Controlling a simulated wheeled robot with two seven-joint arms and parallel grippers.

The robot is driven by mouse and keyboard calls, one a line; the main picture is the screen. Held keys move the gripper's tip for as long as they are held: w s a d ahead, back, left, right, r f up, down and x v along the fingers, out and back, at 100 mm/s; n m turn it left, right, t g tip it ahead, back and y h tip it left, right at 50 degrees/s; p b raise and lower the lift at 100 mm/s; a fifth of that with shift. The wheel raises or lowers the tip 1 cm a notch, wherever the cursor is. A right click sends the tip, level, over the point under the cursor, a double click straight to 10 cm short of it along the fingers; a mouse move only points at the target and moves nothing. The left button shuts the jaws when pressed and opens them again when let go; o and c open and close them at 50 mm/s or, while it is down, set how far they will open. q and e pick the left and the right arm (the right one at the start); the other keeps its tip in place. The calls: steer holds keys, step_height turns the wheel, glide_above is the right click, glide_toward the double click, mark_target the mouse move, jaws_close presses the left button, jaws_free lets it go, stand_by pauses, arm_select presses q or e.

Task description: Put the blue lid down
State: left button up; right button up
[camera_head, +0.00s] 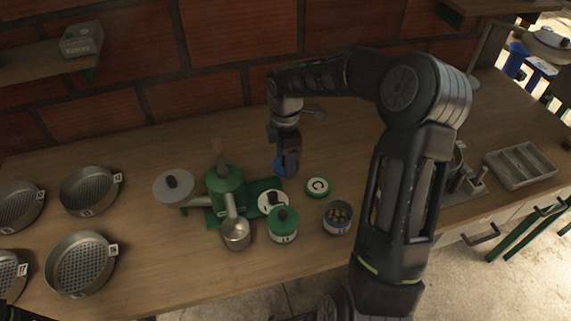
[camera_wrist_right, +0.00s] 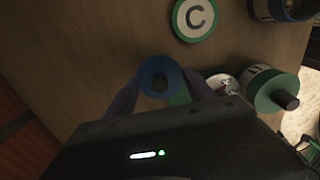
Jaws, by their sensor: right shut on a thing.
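The blue lid (camera_wrist_right: 172,70) is a small round disc with a black knob. In the head view it shows partly (camera_head: 280,166), behind the fingers of my right gripper (camera_head: 290,174). In the wrist view my right gripper (camera_wrist_right: 161,88) has one finger on each side of the lid and is shut on it. The lid is low over the wooden counter (camera_head: 130,250); I cannot tell whether it touches it. An open blue-banded jar (camera_head: 338,219) with contents stands nearer the front edge. My left gripper is not in view.
A round lid marked C (camera_head: 317,187) lies right of the gripper. Several sieves lie far left. The counter behind the gripper is clear.

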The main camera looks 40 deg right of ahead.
steer(key=shift+f, duration=1.25)
steer(key=shift+f, duration=0.1)
steer(key=o, duration=1.3)
step_height(320, 180, up, 12)
steer(key=shift+r, duration=0.1)
